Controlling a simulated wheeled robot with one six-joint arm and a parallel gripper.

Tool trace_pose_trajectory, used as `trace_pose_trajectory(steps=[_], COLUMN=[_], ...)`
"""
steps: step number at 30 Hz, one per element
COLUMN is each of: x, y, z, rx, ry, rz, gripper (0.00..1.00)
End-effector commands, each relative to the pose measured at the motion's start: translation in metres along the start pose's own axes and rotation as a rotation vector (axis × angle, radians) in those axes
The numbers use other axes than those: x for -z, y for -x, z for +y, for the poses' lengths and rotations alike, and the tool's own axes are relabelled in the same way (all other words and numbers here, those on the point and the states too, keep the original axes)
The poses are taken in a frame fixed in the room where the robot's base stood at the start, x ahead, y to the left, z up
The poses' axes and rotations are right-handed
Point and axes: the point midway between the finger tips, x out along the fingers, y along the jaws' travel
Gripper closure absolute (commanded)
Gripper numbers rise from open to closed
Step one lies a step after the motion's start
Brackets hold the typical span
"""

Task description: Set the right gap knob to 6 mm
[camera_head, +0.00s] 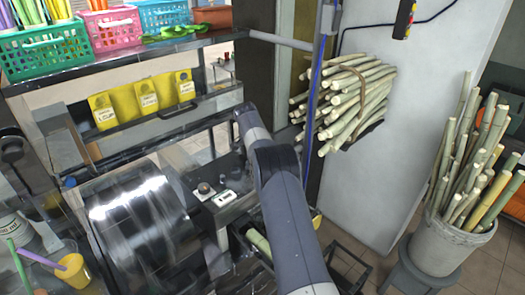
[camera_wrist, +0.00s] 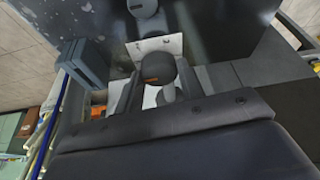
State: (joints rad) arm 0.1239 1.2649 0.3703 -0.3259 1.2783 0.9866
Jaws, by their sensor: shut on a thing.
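In the wrist view, a dark round-topped knob (camera_wrist: 159,69) with a small orange mark stands between the fingers of my gripper (camera_wrist: 158,92). The fingers lie close on both sides of it, and my gripper is shut on it. In the head view, my arm crosses the middle and I cannot make out the gripper or the held knob. A second dark round knob (camera_head: 203,188) sits on the press beside a small white display (camera_head: 225,198).
The shiny press drum (camera_head: 140,215) is left of my arm. Yellow containers (camera_head: 143,97) and coloured baskets (camera_head: 112,26) stand behind it. Cane bundles (camera_head: 348,95) and a grey cane bucket (camera_head: 448,245) are at the right. Another rounded knob (camera_wrist: 143,7) shows at the wrist view's top.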

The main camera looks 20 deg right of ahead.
Motion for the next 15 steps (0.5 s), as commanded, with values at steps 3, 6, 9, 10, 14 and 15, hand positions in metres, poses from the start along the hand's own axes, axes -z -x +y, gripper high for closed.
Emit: trace_pose_trajectory(steps=[3,6,9,10,14,15], x=[0.0002,0.0002,0.0002,0.0002,0.0002,0.0002], y=[0.0005,0.0004,0.0004,0.0004,0.0003,0.0003], z=[-0.0006,-0.0006,-0.0005,-0.0005,-0.0005,-0.0005], rx=[-0.003,-0.004,-0.004,-0.004,-0.004,-0.004], ry=[-0.011,-0.015,-0.015,-0.015,-0.015,-0.015], rz=[0.001,0.0,0.0,0.0,0.0,0.0], gripper=[0.86,0.86,0.86,0.86,0.86,0.62])
